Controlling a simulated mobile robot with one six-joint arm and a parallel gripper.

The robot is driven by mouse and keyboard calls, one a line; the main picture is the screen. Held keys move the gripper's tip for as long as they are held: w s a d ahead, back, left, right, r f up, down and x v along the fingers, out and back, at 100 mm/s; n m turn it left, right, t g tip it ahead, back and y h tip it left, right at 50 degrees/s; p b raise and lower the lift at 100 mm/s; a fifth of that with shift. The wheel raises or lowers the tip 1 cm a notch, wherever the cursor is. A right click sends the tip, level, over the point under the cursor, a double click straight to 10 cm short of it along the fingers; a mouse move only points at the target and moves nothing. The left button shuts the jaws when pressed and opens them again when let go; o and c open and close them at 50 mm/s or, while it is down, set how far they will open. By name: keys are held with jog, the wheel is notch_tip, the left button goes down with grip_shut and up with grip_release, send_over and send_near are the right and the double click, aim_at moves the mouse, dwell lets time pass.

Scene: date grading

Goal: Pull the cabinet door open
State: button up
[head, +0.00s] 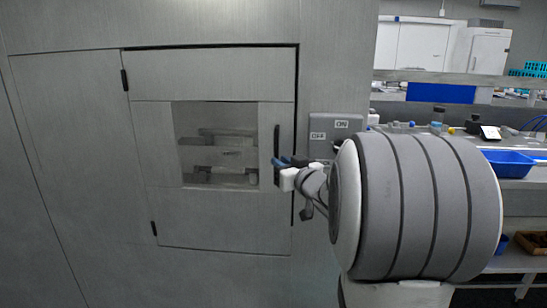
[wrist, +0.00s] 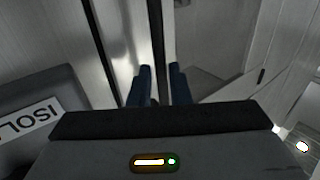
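The cabinet door (head: 210,75) is a grey panel with a window, its dark hinges on the left. Its black upright handle (head: 277,140) is near the right edge. A dark gap line runs along the door's top and right edges; I cannot tell whether it is slightly ajar. My gripper (head: 281,162) is at the handle's lower part. The exact contact is hard to see.
A bench with a blue tray (head: 510,163) stands at the right. The front of the door left of my arm is clear.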

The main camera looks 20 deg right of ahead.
jog(key=shift+w+a, duration=0.15)
jog(key=shift+w, duration=1.6)
grip_shut()
